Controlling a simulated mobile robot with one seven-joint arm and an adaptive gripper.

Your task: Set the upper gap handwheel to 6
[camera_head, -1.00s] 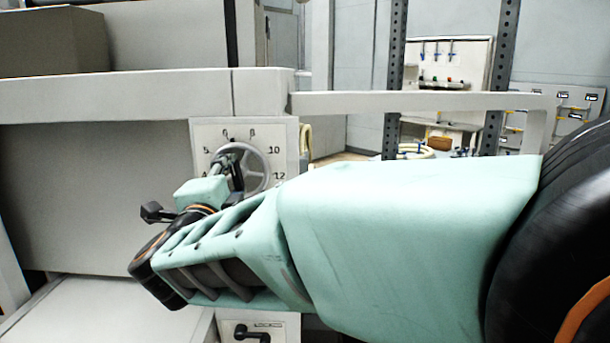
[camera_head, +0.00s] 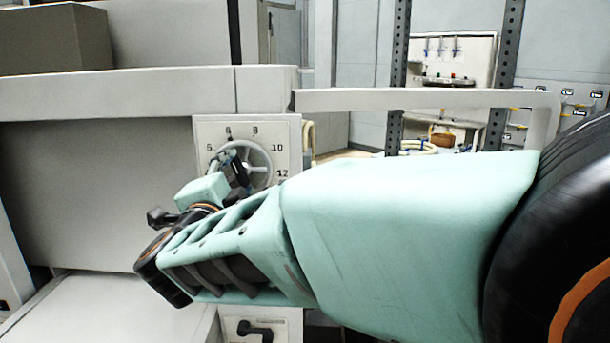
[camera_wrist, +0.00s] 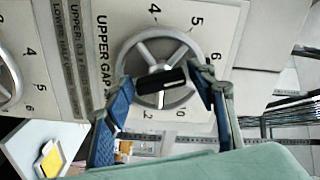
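The upper gap handwheel (camera_wrist: 197,50) is a grey spoked wheel on a numbered plate marked UPPER GAP in the wrist view. It also shows in the head view (camera_head: 262,153), partly hidden by my gripper (camera_head: 233,172). A black handle-like piece (camera_wrist: 160,80) lies across the wheel's lower middle. My gripper (camera_wrist: 160,81) has its blue-padded fingers spread, one on each side of this black piece. The fingers look apart from it or barely touching; contact is unclear. The plate's 6 (camera_head: 228,131) is at the upper left in the head view. No clear pointer shows.
Another numbered wheel (camera_wrist: 8,80) sits at the left edge of the wrist view, by LOWER text. A black crank (camera_head: 255,330) is below in the head view. A pale machine beam (camera_head: 120,92) runs above the plate. A rail (camera_head: 420,98) extends right.

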